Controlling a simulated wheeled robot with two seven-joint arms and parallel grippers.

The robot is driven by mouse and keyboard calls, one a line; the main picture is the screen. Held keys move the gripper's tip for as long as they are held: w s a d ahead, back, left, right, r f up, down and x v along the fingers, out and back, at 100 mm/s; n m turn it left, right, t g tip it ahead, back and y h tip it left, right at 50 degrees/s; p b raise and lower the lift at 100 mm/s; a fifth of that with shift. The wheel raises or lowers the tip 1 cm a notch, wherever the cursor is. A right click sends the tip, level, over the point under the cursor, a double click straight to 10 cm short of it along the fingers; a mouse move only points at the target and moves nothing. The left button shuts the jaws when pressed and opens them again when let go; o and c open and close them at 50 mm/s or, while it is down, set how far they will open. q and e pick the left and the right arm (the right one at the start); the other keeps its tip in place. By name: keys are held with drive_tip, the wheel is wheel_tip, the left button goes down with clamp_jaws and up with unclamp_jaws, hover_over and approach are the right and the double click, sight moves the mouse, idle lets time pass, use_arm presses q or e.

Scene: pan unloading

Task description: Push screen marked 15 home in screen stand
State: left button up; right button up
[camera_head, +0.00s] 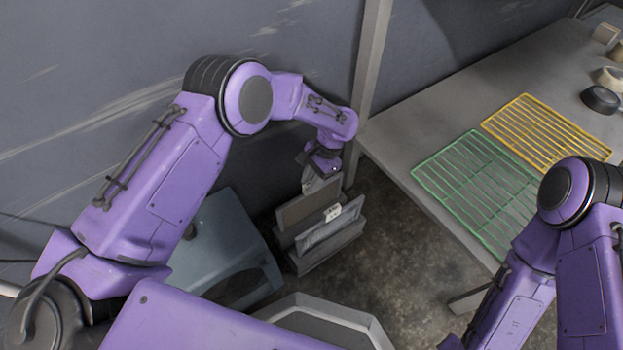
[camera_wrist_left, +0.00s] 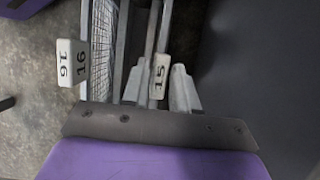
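The screen stand (camera_head: 330,253) is low on the floor, below my left arm, with upright framed screens in it. The screen marked 15 shows by its white tag (camera_wrist_left: 158,76) in the left wrist view, between the two fingers of my left gripper (camera_wrist_left: 158,86). The gripper also shows at the far screen in the head view (camera_head: 317,182). Whether the fingers pinch the screen or stand apart around it is unclear. The screen marked 16, with mesh and a white tag (camera_wrist_left: 72,64), is to the left of it. My right gripper is out of view.
A grey-blue box (camera_head: 222,250) stands left of the stand. A table (camera_head: 410,130) to the right holds a green rack (camera_head: 475,185) and a yellow rack (camera_head: 548,130). A post (camera_head: 368,80) rises behind the left gripper. Bare floor lies between stand and table.

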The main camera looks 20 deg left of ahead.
use_arm(q)
drive_tip(key=shift+o, duration=0.9)
drive_tip(key=p+v, duration=0.4)
drive_tip(key=v, duration=0.6)
drive_tip(key=shift+r, duration=0.3)
drive_tip(key=shift+s+f, duration=0.1)
